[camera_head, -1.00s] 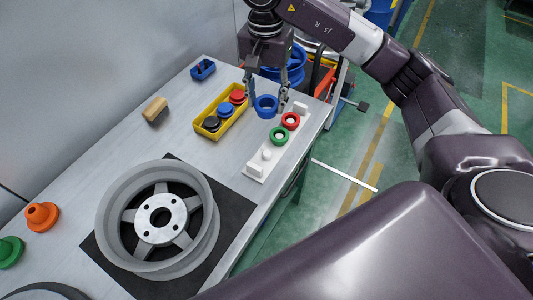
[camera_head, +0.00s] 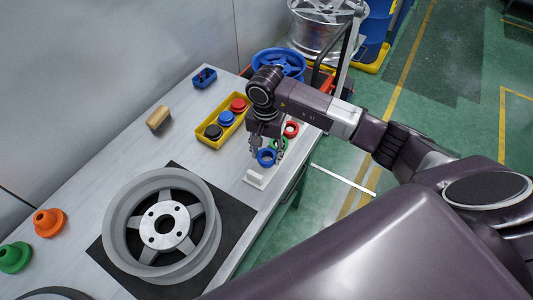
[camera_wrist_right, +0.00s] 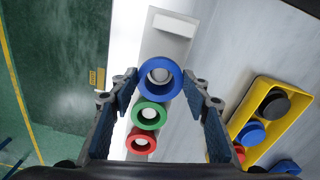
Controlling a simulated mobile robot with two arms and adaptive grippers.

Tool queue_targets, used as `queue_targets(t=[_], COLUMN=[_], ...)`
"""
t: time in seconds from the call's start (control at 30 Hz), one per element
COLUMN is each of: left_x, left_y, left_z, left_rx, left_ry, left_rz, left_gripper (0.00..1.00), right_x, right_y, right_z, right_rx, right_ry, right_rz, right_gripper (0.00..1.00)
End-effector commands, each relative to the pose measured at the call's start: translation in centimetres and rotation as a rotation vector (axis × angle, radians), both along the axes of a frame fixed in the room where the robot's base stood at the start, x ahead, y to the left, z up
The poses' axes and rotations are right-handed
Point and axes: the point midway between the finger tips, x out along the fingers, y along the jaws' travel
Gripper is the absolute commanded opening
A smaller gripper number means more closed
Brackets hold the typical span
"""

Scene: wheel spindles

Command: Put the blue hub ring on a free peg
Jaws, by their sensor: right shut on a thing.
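My right gripper (camera_head: 267,152) is shut on the blue hub ring (camera_head: 266,164), low over the near part of the white peg rack (camera_head: 255,179). In the right wrist view, the ring (camera_wrist_right: 160,91) sits between the two fingertips (camera_wrist_right: 159,79). A pale peg top shows through its hole; I cannot tell whether the ring is around the peg or above it. A green ring (camera_wrist_right: 148,124) and a red ring (camera_wrist_right: 141,149) are on pegs farther along the rack. The blue ring is very close to the green one. My left gripper is not in view.
A yellow tray (camera_head: 206,141) with black, blue and red parts stands left of the rack. A grey wheel (camera_head: 112,222) lies on a black mat nearer me. A wooden block (camera_head: 158,117) is near the wall. The table's right edge is close beside the rack.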

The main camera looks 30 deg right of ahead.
Motion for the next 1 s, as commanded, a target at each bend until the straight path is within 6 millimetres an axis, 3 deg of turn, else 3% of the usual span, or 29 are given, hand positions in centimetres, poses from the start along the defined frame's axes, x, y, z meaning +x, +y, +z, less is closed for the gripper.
queue_targets(t=[0.1, 0.47, 0.5, 0.63, 1.0], left_x=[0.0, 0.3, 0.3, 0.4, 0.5], left_y=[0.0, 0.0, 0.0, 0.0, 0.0], left_z=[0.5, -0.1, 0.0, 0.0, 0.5], left_rx=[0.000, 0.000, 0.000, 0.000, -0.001], left_ry=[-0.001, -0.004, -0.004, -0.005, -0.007], left_rz=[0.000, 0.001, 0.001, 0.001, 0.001], left_gripper=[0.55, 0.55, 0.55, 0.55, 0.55], right_x=[-0.1, 0.0, 0.0, 0.0, 0.0], right_y=[0.0, 0.0, 0.0, 0.0, 0.0], right_z=[-1.3, -1.9, -1.7, -1.7, -1.3], right_rx=[-0.001, -0.001, 0.000, 0.000, 0.000], right_ry=[0.002, -0.001, -0.001, -0.001, 0.000], right_rz=[-0.001, 0.000, 0.000, 0.000, 0.000], right_gripper=[0.32, 0.32, 0.45, 0.60, 0.61])
